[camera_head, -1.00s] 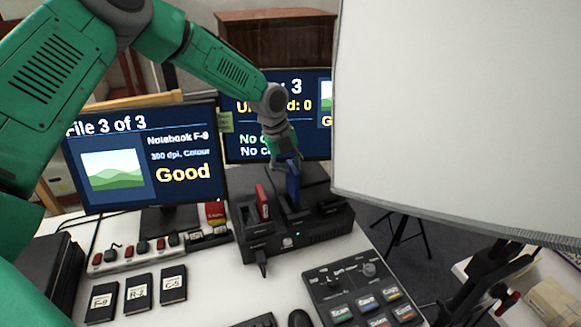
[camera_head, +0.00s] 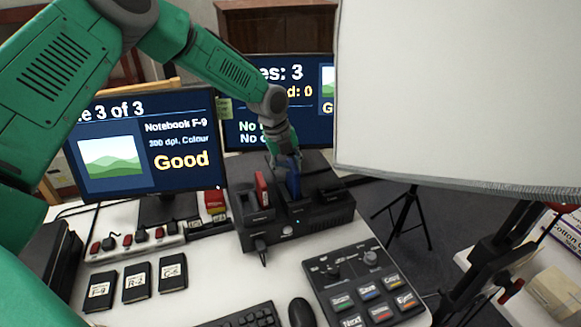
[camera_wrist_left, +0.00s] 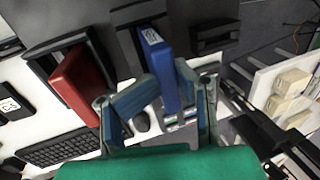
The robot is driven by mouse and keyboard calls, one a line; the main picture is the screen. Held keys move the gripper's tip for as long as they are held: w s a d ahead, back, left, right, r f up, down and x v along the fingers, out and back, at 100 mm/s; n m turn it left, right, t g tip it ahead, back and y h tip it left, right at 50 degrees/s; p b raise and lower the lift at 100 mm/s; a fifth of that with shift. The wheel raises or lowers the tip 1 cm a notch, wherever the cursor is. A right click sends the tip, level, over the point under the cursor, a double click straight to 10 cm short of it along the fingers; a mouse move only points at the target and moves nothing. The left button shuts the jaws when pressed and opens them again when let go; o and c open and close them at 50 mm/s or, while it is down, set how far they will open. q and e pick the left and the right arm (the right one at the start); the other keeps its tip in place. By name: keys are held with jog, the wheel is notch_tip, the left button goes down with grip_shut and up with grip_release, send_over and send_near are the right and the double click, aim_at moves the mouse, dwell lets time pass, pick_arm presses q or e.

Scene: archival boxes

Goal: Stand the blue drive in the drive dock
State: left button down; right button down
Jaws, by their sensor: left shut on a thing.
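The blue drive (camera_head: 292,183) is upright at the middle bay of the black drive dock (camera_head: 322,217). My left gripper (camera_head: 284,166) is shut on its upper part, from above. In the left wrist view the blue drive (camera_wrist_left: 160,62) is between the two fingers of my left gripper (camera_wrist_left: 163,92), its far end at the dock's slot (camera_wrist_left: 128,40). Its lower end is hidden, so I cannot tell how deep it sits. A red drive (camera_head: 262,190) stands in the bay to its left, also seen in the left wrist view (camera_wrist_left: 76,82). My right gripper is out of view.
Two monitors (camera_head: 150,185) stand behind and left of the dock. A large white panel (camera_head: 460,90) fills the upper right. A button console (camera_head: 365,290), mouse (camera_head: 301,312) and keyboard (camera_head: 245,318) lie in front. Black labelled cases (camera_head: 136,281) lie at left.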

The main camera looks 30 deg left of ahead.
pick_arm(q)
jog(key=shift+f+b, duration=0.55)
jog(key=shift+f, duration=0.35)
jog(key=c, duration=1)
grip_release()
jog(key=v, duration=1.2)
jog(key=shift+f, duration=0.1)
